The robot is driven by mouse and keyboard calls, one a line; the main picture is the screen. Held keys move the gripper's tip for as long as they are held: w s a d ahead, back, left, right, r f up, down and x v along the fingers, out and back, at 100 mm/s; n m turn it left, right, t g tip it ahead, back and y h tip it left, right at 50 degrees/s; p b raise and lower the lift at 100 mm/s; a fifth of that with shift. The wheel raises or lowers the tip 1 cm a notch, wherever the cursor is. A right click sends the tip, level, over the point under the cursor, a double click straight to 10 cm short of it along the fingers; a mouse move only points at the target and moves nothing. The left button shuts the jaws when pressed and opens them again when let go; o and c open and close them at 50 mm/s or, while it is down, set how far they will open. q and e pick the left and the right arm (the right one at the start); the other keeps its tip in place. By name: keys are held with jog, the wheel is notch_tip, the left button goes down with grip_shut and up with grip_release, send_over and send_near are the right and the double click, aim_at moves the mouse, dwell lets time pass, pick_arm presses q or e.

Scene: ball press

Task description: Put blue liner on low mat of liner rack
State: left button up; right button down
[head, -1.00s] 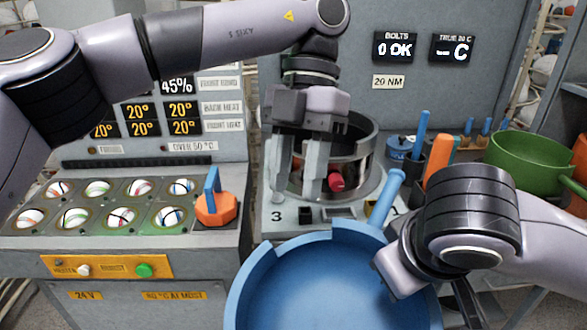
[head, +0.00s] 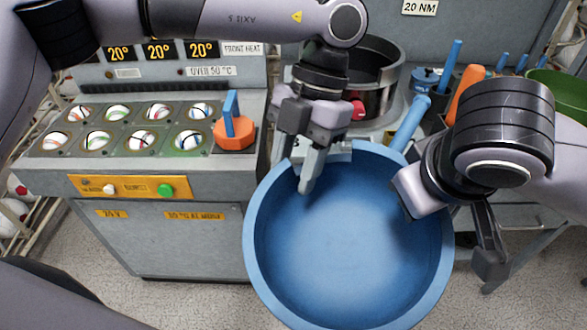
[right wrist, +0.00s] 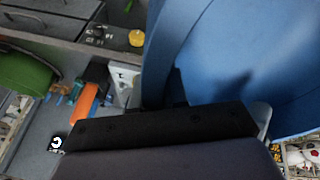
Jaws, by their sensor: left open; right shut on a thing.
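The blue liner (head: 350,240) is a large round blue bowl with a notched rim and a bar-like handle at the far right of its rim. My right gripper (head: 425,192) is shut on the liner at its right side; the arm hides the exact grip. In the right wrist view the liner (right wrist: 235,60) fills the upper right beside the dark gripper body. My left gripper (head: 305,170) is open and empty, its fingers pointing down at the liner's far left rim; I cannot tell whether they touch it. I see neither the liner rack nor its low mat.
A grey cabinet (head: 160,240) with several balls in round wells and an orange knob (head: 235,132) stands left. A metal ring (head: 378,85) stands behind the liner. A green bowl (head: 560,92) and upright tools (head: 465,90) are at back right. Floor shows in front.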

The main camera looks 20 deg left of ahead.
pick_arm(q)
jog(key=shift+s+f, duration=0.2)
jog(key=shift+f, duration=0.25)
grip_shut()
pick_arm(e)
jog(key=c, duration=1.1)
grip_release()
pick_arm(q)
jog(key=shift+r, duration=0.1)
pick_arm(e)
jog(key=shift+r, duration=0.1)
